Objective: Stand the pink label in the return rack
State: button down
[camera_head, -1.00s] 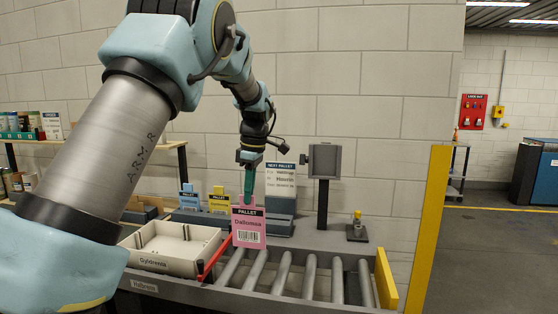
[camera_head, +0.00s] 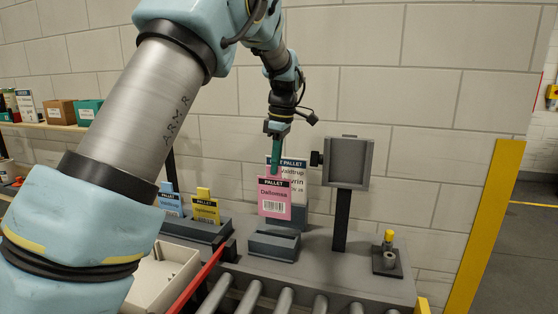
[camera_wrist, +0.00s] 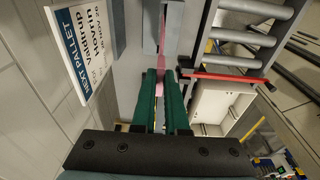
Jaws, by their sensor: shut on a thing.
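My gripper (camera_head: 275,168) has green fingers and is shut on the top of the pink label (camera_head: 274,199). The label hangs upright, its "Dellomea" print and barcode facing the head camera. It is above a low grey slotted block (camera_head: 273,247); a small gap seems to show between them. In the wrist view the pink label (camera_wrist: 167,30) is seen edge-on beyond the green fingertips (camera_wrist: 162,72). A longer grey rack (camera_head: 192,230) to the left holds a blue label (camera_head: 170,203) and a yellow label (camera_head: 206,208) upright. I cannot tell which holder is the return rack.
A "Next pallet" sign (camera_head: 296,172) stands behind the pink label. A grey panel on a post (camera_head: 349,164) stands to its right, with a small yellow-topped device (camera_head: 388,254). Rollers (camera_head: 283,301), a red bar (camera_head: 196,284) and a cream tray (camera_head: 165,272) lie in front.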

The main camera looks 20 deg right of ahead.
aim_at(277, 178)
jog(key=shift+s+d+r+p, duration=0.1)
jog(key=shift+r+p, duration=0.05)
jog(key=shift+p, duration=0.15)
jog(key=shift+f+b, duration=1.25)
jog(key=shift+f, duration=1.25)
jog(key=shift+f+p, duration=0.15)
jog(key=shift+p, duration=0.15)
jog(key=shift+f+b, duration=0.4)
jog(key=shift+f, duration=0.45)
jog(key=shift+r+p, duration=2.95)
jog(key=shift+r, duration=0.75)
